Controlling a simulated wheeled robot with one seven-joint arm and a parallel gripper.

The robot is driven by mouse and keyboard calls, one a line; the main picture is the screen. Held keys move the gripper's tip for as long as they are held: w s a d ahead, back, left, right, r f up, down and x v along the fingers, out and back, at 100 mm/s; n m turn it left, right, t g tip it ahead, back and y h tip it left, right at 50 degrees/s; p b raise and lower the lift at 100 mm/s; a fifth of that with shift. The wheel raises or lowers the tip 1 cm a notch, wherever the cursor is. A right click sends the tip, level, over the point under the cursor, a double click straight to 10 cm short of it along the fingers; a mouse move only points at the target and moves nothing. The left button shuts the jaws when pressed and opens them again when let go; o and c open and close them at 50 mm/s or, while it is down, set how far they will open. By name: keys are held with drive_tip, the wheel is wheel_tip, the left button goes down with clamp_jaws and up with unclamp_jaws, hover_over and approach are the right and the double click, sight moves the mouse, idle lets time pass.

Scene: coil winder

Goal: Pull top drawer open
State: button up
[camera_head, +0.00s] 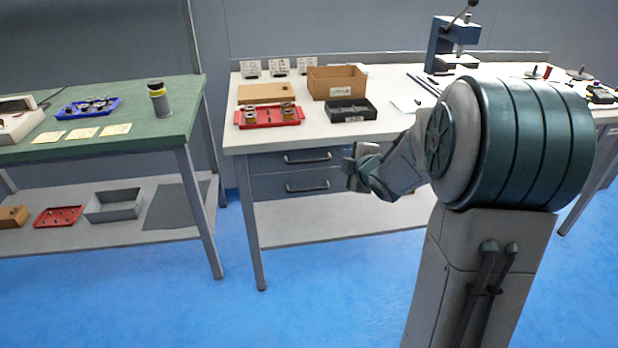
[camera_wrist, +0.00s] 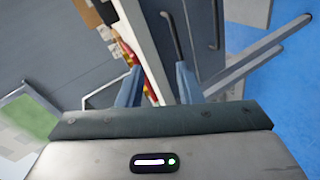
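The top drawer (camera_head: 268,163) is a grey front under the white workbench top, and it looks shut. Its bar handle (camera_head: 307,159) also shows in the wrist view as the top handle (camera_wrist: 170,36). The lower drawer (camera_head: 265,188) with its own handle (camera_head: 308,187) looks shut too. My gripper (camera_head: 352,166) is to the right of both handles in the head view, apart from them. In the wrist view the two fingers of my gripper (camera_wrist: 158,70) are spread with nothing held between them. The top handle lies beyond the fingertips.
The white workbench (camera_head: 222,148) carries a red tray (camera_head: 250,123), a cardboard box (camera_head: 337,82) and a black tray (camera_head: 350,110) above the drawers. A lower shelf (camera_head: 330,219) lies below them. A green-topped table (camera_head: 150,130) stands left. Blue floor is clear in front.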

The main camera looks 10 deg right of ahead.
drive_tip(key=w+f+n+t+y+b, duration=0.1)
drive_tip(key=w+f+n+y+b, duration=0.3)
drive_tip(key=f, duration=0.4)
drive_tip(key=w+a+f+b, duration=0.1)
drive_tip(key=w+a, duration=0.2)
drive_tip(key=w, duration=0.2)
drive_tip(key=w+a+f+n+b, duration=0.1)
drive_tip(key=w+a, duration=0.2)
drive_tip(key=w, duration=0.3)
drive_tip(key=shift+w+a+f+y, duration=0.15)
drive_tip(key=shift+w+y, duration=0.05)
drive_tip(key=shift+y, duration=0.1)
clamp_jaws()
